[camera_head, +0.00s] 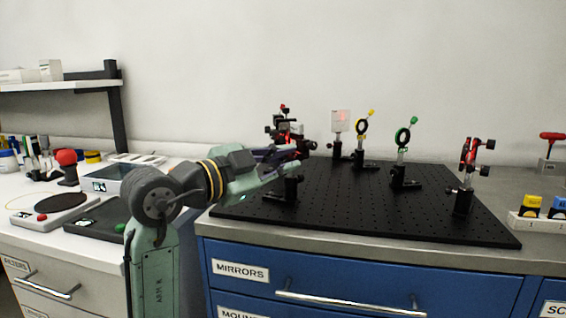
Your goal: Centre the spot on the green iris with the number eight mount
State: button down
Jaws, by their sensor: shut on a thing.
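The green iris (402,138), a dark ring with a green lever, stands on a post at the right middle of the black breadboard. I cannot make out a spot on it. Red-and-black mounts stand at the left of the board (284,126) and at the right (468,158). No number eight is legible on either. My gripper (300,150) reaches in from the left and is shut at a mount on the left of the board. The arm and fingers partly hide this mount, and the gripped part, probably a knob, cannot be made out.
A yellow-levered iris (361,127) and a white card with a pinkish red patch (341,121) stand at the back of the breadboard (350,215). The board's front middle is clear. A red-handled tool (552,136) and yellow and blue blocks stand at the right.

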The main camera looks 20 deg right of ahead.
jog(key=shift+r, duration=0.1)
jog(key=c, duration=1.6)
grip_release()
jog(key=shift+o, duration=0.2)
jog(key=v, duration=1.2)
jog(key=shift+a, duration=0.1)
